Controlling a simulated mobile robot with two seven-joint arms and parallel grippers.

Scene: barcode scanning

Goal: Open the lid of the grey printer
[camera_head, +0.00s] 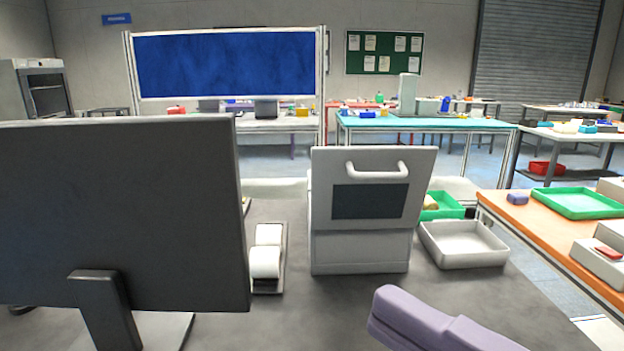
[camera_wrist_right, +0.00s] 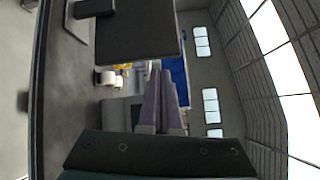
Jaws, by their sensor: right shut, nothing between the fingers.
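The grey printer (camera_head: 360,252) stands upright on the dark grey table, right of the monitor. Its lid (camera_head: 327,215) is the upper front panel, with a light bar handle (camera_head: 377,174) near the top and a dark window below it. The lid panel looks wider than the body beneath; I cannot tell whether it is ajar. My right gripper (camera_head: 385,305), with purple fingers, is in front of the printer and to its lower right, apart from it. The fingers are shut and empty; they also show in the right wrist view (camera_wrist_right: 167,75). My left gripper is out of view.
A large black monitor (camera_head: 115,215) fills the left. White rolls (camera_head: 265,255) sit in a holder between it and the printer. A white tray (camera_head: 464,244) and a green bin (camera_head: 443,206) stand right of the printer.

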